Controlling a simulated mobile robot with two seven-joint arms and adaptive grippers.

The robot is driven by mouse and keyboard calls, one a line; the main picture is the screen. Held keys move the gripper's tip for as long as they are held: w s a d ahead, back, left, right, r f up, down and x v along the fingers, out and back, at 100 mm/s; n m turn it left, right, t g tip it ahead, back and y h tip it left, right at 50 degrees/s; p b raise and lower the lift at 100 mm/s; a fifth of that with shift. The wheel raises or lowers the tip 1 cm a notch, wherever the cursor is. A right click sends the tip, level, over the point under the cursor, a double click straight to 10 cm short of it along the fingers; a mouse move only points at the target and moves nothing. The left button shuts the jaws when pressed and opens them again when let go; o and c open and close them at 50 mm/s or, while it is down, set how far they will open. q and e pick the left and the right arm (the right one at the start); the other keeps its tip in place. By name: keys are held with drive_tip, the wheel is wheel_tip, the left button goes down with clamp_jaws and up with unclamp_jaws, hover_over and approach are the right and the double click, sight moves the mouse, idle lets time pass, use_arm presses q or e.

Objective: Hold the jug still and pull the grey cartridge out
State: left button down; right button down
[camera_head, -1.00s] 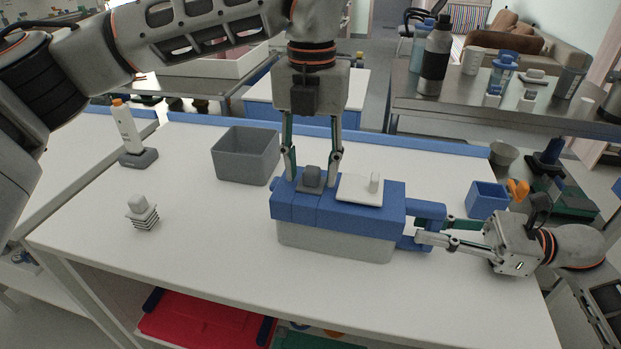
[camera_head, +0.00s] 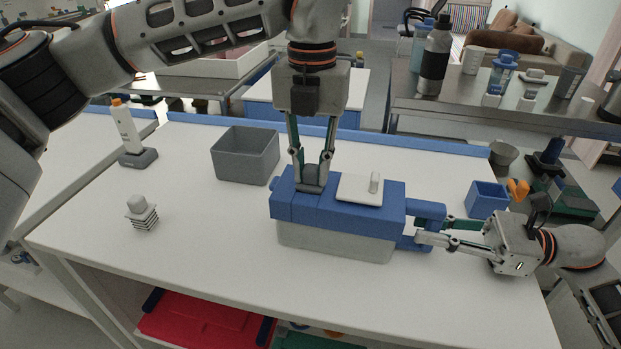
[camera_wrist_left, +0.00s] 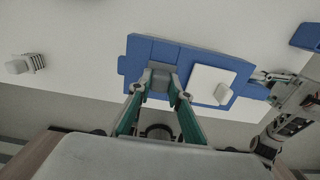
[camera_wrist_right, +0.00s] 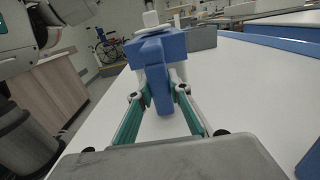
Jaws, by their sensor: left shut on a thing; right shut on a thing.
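The jug (camera_head: 335,238) stands on the white table, with a translucent grey body, a blue lid (camera_head: 330,213) and a blue handle at its right end. A white flap with a small tab (camera_head: 360,190) sits on the lid. The grey cartridge (camera_wrist_left: 160,80) sits in the lid's left part; in the head view the fingers mostly hide it. My left gripper (camera_head: 313,185) comes from above and is shut on the cartridge's grey top. My right gripper (camera_head: 421,241) is shut on the jug's handle (camera_wrist_right: 160,75) from the right.
A grey open bin (camera_head: 245,156) stands behind and left of the jug. A white ribbed cartridge (camera_head: 142,212) and a white bottle on a grey base (camera_head: 128,135) stand farther left. A small blue box (camera_head: 487,199) is near my right gripper. The table's front left is clear.

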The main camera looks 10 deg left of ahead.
sight(309, 167)
use_arm(q)
drive_tip(key=shift+r, duration=4.35)
use_arm(e)
drive_tip(key=shift+f, duration=0.4)
use_arm(q)
drive_tip(key=shift+a, duration=0.15)
drive_tip(key=a, duration=1.1)
drive_tip(key=shift+a, duration=0.4)
drive_tip(key=shift+w+f, duration=0.1)
drive_tip(key=shift+f, duration=0.2)
use_arm(e)
drive_tip(key=shift+r, duration=0.35)
use_arm(q)
drive_tip(key=shift+r, duration=0.1)
use_arm(e)
drive_tip(key=c, duration=1.1)
unclamp_jaws()
drive_tip(key=shift+r, duration=0.15)
drive_tip(key=o, duration=0.6)
